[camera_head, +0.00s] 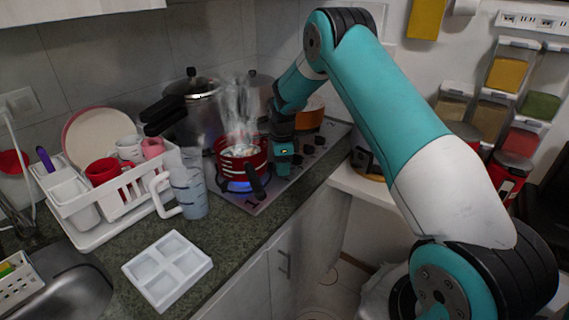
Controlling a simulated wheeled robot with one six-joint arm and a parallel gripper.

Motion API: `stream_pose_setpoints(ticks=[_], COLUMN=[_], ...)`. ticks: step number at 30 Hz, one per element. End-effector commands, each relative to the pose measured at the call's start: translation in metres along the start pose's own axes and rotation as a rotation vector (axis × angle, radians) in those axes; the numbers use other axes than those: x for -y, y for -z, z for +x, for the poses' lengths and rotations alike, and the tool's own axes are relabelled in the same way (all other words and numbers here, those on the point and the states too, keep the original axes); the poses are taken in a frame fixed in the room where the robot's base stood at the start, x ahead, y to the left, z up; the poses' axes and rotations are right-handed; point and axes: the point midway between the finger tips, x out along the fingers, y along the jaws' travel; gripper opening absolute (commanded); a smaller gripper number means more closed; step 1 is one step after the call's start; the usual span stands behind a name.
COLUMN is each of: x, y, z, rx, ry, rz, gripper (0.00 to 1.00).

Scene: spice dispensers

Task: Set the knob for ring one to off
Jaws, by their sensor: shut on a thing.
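The cooktop (256,207) lies on the counter with a red pot (232,161) on its near burner. A blue flame (238,186) burns under the pot, and steam rises from it. Dark knobs (308,149) sit in a row along the cooktop's right side. My gripper (284,172) reaches down at this row, just right of the pot. It is shut on a knob that it hides, so I cannot read that knob's setting. The pot's black handle (257,187) points toward the front edge, close to the gripper.
A steel pressure cooker (193,95) and an orange pot (309,113) stand at the back. A measuring jug (188,190), a dish rack (92,228) and a white four-compartment tray (167,268) are at left. Spice dispensers (507,75) hang on the right wall. Floor space is free before the cabinets.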

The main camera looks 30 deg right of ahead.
Motion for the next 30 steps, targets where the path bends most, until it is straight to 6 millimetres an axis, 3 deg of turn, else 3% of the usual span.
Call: stream_pose_setpoints(ticks=[7,16,17,19,30], x=[0.0049,0.0062,0.0061,0.0055,0.0028], y=[0.0007,0.0011,0.0012,0.0010,-0.0021], z=[-0.0020,-0.0036,-0.0037,-0.0034,-0.0055], rx=[0.002,0.002,0.002,0.001,0.001], ry=[0.017,0.021,0.021,0.019,0.011], rz=[-0.188,-0.201,-0.201,-0.201,-0.206], gripper=[0.17,0.17,0.47,0.63,0.66])
